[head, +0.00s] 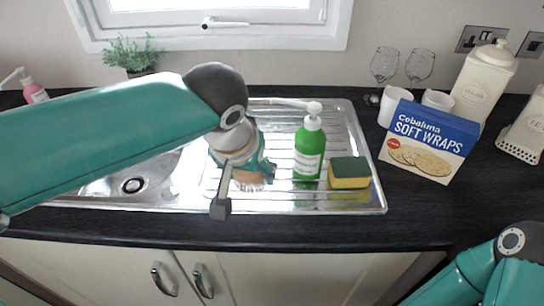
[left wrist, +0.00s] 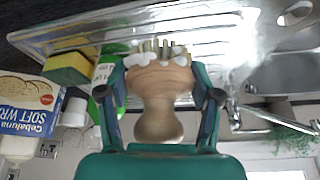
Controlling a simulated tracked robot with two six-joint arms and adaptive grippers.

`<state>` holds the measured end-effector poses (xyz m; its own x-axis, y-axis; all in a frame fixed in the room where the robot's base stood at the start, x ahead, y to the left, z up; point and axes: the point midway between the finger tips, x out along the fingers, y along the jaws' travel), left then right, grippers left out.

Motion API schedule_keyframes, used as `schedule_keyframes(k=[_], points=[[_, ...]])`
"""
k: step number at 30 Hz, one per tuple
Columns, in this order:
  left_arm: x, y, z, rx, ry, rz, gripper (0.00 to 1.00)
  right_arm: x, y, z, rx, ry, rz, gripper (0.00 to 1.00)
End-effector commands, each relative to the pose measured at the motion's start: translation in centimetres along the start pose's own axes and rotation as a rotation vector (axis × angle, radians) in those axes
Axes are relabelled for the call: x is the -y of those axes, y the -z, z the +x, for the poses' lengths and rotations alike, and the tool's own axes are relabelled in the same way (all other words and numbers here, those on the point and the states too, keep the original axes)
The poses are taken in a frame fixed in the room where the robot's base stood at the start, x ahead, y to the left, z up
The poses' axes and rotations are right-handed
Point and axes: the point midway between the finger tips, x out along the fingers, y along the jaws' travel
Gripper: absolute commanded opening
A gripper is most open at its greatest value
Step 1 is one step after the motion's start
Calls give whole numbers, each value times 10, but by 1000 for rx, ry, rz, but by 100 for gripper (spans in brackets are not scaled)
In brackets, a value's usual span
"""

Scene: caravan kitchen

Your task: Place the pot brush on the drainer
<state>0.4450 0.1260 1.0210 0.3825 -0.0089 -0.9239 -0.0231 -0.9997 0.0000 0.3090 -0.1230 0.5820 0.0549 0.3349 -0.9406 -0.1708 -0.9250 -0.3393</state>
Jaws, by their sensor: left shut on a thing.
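The pot brush (left wrist: 158,95) has a round wooden knob and pale bristles. In the left wrist view it sits between the two fingers of my left gripper (left wrist: 160,92), which is shut on it. In the head view the left gripper (head: 240,172) is over the left part of the ribbed drainer (head: 345,125), and the brush (head: 248,186) shows only partly below it, its bristles at or just above the metal. I cannot tell whether they touch. My right arm shows at the lower right of the head view, but its gripper is out of view.
A green soap bottle (head: 309,148) and a yellow-green sponge (head: 349,173) stand on the drainer, right of the left gripper. The sink bowl (head: 135,184) is to the left. A soft wraps box (head: 428,141), white cups and glasses stand on the dark worktop to the right.

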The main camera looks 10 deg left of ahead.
Motion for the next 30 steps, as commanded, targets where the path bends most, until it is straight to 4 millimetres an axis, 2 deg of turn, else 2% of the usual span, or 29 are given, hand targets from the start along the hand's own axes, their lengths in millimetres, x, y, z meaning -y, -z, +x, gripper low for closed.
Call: schedule_keyframes(k=[5,8,18,22,30], points=[[-1,3,3,1,0,2,23,0,0,0,0,0,0,0],[-1,10,11,3,1,0,23,1,0,-2,0,0,0,0],[-1,61,72,4,1,1,23,4,0,-12,-1,0,0,0],[-1,74,88,2,0,2,23,5,0,-14,-1,0,0,0],[-1,90,106,2,0,2,23,7,0,-18,-1,0,0,0]])
